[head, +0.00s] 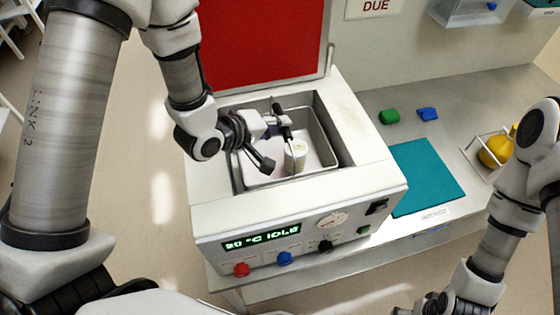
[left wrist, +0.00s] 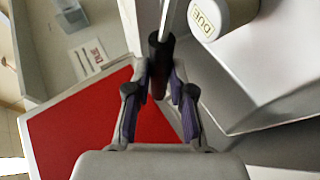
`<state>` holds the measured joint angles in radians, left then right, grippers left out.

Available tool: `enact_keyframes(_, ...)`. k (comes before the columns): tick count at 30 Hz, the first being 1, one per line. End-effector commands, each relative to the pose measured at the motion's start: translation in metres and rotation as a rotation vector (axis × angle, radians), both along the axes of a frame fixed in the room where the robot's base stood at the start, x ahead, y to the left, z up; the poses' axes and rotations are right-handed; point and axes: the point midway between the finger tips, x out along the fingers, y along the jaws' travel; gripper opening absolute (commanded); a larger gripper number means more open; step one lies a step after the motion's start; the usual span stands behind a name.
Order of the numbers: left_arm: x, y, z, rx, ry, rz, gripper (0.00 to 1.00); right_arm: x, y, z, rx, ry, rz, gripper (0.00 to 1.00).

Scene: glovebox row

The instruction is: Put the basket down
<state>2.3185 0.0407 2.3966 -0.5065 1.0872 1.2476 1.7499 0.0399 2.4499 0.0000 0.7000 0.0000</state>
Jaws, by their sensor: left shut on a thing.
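The metal basket (head: 249,178) is at the open well of a white bench-top bath (head: 300,208), its walls inside the well's rim. Whether its bottom touches the well floor cannot be told. A white labelled jar (head: 297,158) stands in it; the jar also shows in the left wrist view (left wrist: 222,16). My left gripper (head: 279,124) is over the basket, shut on its dark handle grip (left wrist: 160,50), which lies between the fingers in the left wrist view. My right gripper (head: 432,306) is partly cut off at the bottom edge; its jaws are unclear.
A raised red lid panel (head: 263,42) stands behind the well. To the right, the bench holds a bare teal mat (head: 423,177), green (head: 390,116) and blue (head: 428,114) blocks, and a yellow flask (head: 496,150) in a wire frame near my right arm.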

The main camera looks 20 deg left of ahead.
Motion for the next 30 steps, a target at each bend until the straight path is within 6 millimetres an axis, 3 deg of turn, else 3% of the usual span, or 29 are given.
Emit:
enact_keyframes(12, 0.0, 0.0, -0.065, -0.001, 0.0, 0.001, 0.0, 0.0, 0.0, 0.019, 0.0, 0.0, 0.0, 0.85)
enact_keyframes(23, 0.0, 0.0, -0.073, -0.001, -0.003, 0.0, 0.0, 0.0, 0.0, 0.014, 0.0, 0.0, 0.0, 0.85)
enact_keyframes(24, 0.0, 0.0, -0.072, 0.0, 0.0, 0.0, 0.36, 0.0, 0.0, 0.015, 0.0, 0.0, 0.0, 0.85)
enact_keyframes(25, 0.0, 0.0, -0.072, 0.0, 0.0, 0.0, 0.47, 0.0, 0.0, 0.016, 0.0, 0.0, 0.0, 0.85)
enact_keyframes(30, 0.0, 0.0, -0.072, 0.0, 0.0, 0.0, 0.47, 0.0, 0.0, 0.016, 0.0, 0.0, 0.0, 0.85)
